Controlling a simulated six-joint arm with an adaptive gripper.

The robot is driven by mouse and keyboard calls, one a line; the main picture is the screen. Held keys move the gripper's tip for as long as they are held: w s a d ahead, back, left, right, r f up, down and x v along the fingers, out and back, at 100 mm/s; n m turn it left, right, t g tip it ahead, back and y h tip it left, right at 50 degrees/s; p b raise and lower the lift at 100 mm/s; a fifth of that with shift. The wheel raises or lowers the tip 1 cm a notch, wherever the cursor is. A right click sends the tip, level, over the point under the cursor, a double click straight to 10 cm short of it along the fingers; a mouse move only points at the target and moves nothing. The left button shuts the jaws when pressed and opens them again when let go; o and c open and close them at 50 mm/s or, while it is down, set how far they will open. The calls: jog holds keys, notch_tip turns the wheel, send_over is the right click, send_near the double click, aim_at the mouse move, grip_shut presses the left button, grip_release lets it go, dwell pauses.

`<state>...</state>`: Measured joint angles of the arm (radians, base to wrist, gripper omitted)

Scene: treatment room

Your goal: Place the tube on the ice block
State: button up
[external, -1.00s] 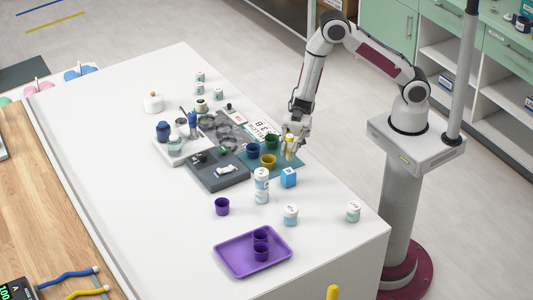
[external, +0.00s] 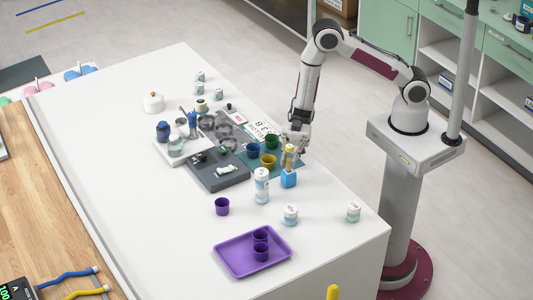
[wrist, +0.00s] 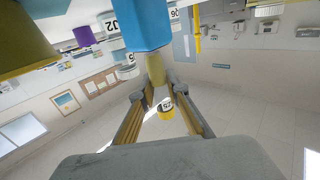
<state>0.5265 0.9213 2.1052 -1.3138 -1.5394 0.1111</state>
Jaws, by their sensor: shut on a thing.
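The ice block is a small blue block (external: 288,179) on the white table. It shows large at the top of the wrist view (wrist: 146,28). The tube (external: 289,158) is yellow and held upright by my gripper (external: 291,148), directly over the block. In the wrist view the tube (wrist: 155,70) stands between my two fingers (wrist: 160,96), with its numbered yellow cap toward the camera. Its far end meets the blue block in the picture; I cannot tell whether it touches the block or hangs just above it.
A white labelled jar (external: 261,186) stands close left of the block. A purple tray (external: 225,257) lies in front. The table to the right is mostly clear.

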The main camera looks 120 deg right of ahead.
jog(key=shift+f, duration=0.25)
jog(key=o, duration=0.9)
jog(key=shift+c, duration=0.2)
jog(key=shift+r, duration=0.15)
jog(key=v, duration=1.2)
jog(key=shift+w, duration=0.15)
dwell(0.3)
